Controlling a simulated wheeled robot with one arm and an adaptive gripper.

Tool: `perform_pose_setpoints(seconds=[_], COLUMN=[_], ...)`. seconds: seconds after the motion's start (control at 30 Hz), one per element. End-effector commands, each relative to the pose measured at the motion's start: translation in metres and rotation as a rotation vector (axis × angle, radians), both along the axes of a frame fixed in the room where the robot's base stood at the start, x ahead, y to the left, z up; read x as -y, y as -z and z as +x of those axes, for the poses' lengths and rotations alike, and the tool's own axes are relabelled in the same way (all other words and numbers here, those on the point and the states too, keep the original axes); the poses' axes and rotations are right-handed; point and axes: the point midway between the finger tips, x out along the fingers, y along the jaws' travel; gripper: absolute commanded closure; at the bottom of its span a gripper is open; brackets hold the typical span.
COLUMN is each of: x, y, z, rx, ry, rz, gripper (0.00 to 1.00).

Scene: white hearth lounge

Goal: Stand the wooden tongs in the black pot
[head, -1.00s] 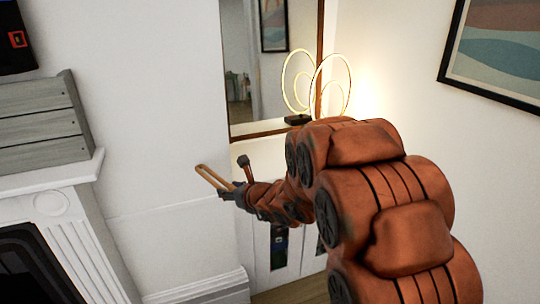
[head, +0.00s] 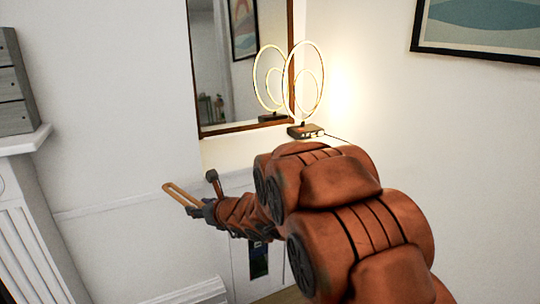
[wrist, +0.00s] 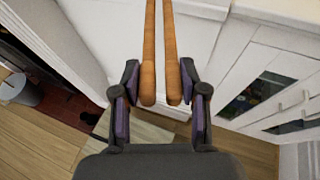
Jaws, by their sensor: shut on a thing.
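The wooden tongs (head: 182,195) are long and light brown, and stick out to the upper left from my gripper (head: 205,208) in the head view. In the wrist view the tongs' two arms (wrist: 148,55) run up the picture, and my gripper (wrist: 160,88) is shut on their near end, one finger on each side. The tongs are held in the air in front of the white wall. I cannot make out a black pot in either view.
A white cabinet (wrist: 265,70) with glass panes stands below on the right. A lit ring lamp (head: 305,130) stands before a framed mirror (head: 240,60). The white fireplace surround (head: 25,220) is at left. A grey round vessel (wrist: 20,92) stands on the left. Wooden floor (wrist: 40,140) shows below.

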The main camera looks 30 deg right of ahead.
Motion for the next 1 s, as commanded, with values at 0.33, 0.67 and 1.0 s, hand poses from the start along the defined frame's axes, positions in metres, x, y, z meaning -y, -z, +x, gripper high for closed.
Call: perform_pose_setpoints(seconds=[0.33,0.67,1.0], x=[0.0,0.027,0.129], y=[0.021,0.012,-0.016], z=[0.002,0.005,0.016], rx=[0.007,0.01,0.01], ry=[0.0,0.043,0.202], rz=[0.003,0.001,0.001], gripper=[0.95,0.95,0.95])
